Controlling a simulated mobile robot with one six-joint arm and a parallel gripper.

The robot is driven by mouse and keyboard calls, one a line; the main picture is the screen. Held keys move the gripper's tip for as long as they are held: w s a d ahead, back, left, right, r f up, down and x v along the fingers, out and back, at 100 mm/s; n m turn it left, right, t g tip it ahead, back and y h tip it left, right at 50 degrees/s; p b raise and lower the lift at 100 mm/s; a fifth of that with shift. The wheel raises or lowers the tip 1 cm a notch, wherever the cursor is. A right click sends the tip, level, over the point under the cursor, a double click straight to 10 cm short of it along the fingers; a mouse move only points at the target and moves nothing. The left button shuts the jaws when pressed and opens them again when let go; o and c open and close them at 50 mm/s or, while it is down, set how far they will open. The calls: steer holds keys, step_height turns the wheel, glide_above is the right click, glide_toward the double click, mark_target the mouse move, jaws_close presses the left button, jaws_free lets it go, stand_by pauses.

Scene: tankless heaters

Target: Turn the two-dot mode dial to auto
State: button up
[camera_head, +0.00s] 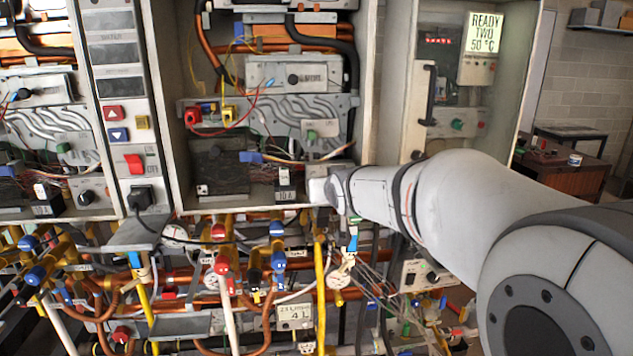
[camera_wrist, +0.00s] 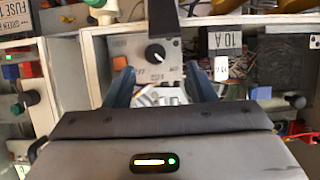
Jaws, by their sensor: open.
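A dark round dial (camera_wrist: 156,53) with a white pointer line sits on a small grey panel (camera_wrist: 146,73) in the wrist view. The pointer slants to the lower right there. An orange patch is on the panel, but its lettering and any dots are too small to read. My gripper (camera_wrist: 158,78) is open, with one blue finger on each side of the panel. The dial lies between and just beyond the fingertips, and nothing is held. I cannot tell whether a finger touches the panel. In the head view my arm covers this dial and my fingers.
A 10 A fuse block (camera_wrist: 226,40) stands beside the panel, between cabinet walls (camera_wrist: 97,65). In the head view, an open cabinet (camera_head: 370,90) holds wiring and modules. Pipes and coloured valves (camera_head: 277,258) crowd below. A similar dial (camera_head: 86,197) shows at left.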

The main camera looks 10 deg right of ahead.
steer(key=b+x, duration=0.1)
steer(key=x, duration=0.5)
steer(key=shift+w+d+f+b, duration=0.15)
steer(key=shift+w+b, duration=0.15)
steer(key=shift+w, duration=0.05)
steer(key=shift+c, duration=0.5)
